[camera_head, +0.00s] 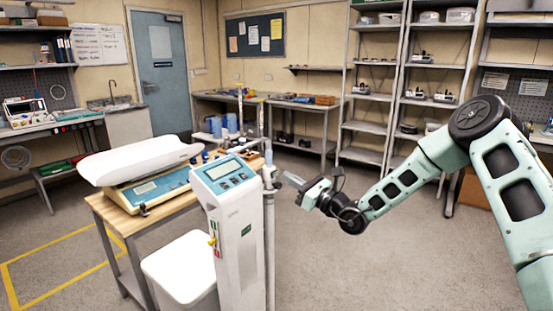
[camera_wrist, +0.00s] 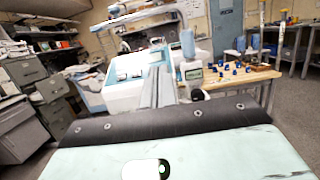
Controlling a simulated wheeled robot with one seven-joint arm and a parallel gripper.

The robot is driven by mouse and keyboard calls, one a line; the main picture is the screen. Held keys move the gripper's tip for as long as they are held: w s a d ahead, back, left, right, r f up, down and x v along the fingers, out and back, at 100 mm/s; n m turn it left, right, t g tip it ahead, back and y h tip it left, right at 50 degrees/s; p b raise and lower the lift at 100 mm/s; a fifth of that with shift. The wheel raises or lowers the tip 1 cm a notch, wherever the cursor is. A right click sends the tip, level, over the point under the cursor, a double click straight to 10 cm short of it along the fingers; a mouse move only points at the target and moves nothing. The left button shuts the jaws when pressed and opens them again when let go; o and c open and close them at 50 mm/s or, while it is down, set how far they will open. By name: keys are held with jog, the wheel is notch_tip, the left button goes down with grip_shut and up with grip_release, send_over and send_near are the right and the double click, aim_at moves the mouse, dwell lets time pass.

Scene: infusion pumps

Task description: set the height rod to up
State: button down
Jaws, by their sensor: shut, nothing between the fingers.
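The height rod (camera_head: 270,235) is a thin grey upright rod along the right side of the white column scale (camera_head: 240,250). A grey clamp-like piece (camera_head: 268,178) sits on it near the height of the scale's blue display head (camera_head: 226,172). My gripper (camera_head: 286,177) is just right of this piece in the head view, pointing left towards it. Whether it touches the rod is unclear. Its grey fingers (camera_wrist: 158,75) are together and empty in the wrist view. I cannot clearly make out the rod in the wrist view.
A wooden bench (camera_head: 112,214) left of the column carries a baby scale with a white tray (camera_head: 137,159). A white platform or box (camera_head: 180,270) stands low beside the column. Shelves (camera_head: 372,95) stand at the back. The floor (camera_head: 390,265) right of the column is clear.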

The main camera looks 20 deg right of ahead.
jog(key=w+a+r+p, duration=0.4)
jog(key=w+a+r, duration=0.1)
jog(key=w+r, duration=0.1)
jog(key=shift+x, duration=0.85)
jog(key=shift+w+d+r, duration=0.1)
jog(key=shift+d, duration=0.1)
